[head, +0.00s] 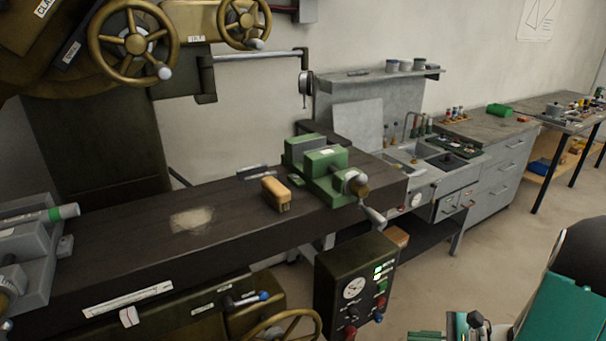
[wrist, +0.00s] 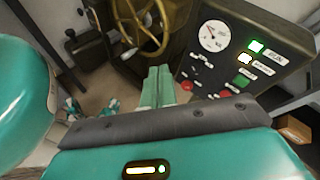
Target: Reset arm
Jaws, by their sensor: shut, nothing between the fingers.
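My gripper (wrist: 158,86) shows in the wrist view as two pale green fingers side by side, closed together with nothing between them. It points toward the front of the machine, between a brass handwheel (wrist: 150,25) and a dark control box (wrist: 245,65) with a gauge and lit buttons. The fingertips seem apart from both. In the head view, teal parts of my arm show at the lower right corner. The fingertips are hard to make out there.
The control box (head: 355,285) hangs below the machine table (head: 120,235). On that table are a green vise (head: 325,175) with a crank, a wooden-backed brush (head: 276,194) and a pale dust patch (head: 192,219).

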